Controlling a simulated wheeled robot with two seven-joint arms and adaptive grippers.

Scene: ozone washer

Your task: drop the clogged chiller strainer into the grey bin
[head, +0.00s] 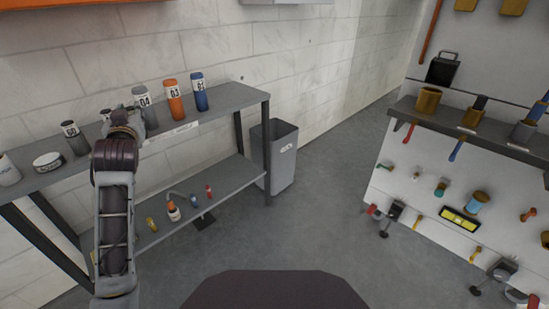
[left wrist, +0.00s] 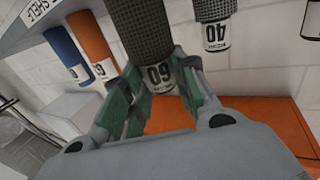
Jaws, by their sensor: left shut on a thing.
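My left gripper (head: 122,125) is over the top board of the grey shelf, among the row of labelled cylinders. In the left wrist view, which is upside down, its green fingers (left wrist: 152,100) are shut on a dark grey mesh strainer (left wrist: 142,28) with a white numbered label. In the head view my gripper and arm hide much of that area, and I cannot tell the held strainer apart there. The grey bin (head: 273,165) stands on the floor just past the shelf's right end, against the wall, open at the top.
An orange cylinder (head: 174,100) and a blue one (head: 199,92) stand on the top board (head: 235,97). Another grey cylinder (head: 74,138) and a white tub (head: 47,161) stand left of my gripper. Small bottles (head: 172,211) are on the lower board. A tool board (head: 430,195) is at right; mid-floor is clear.

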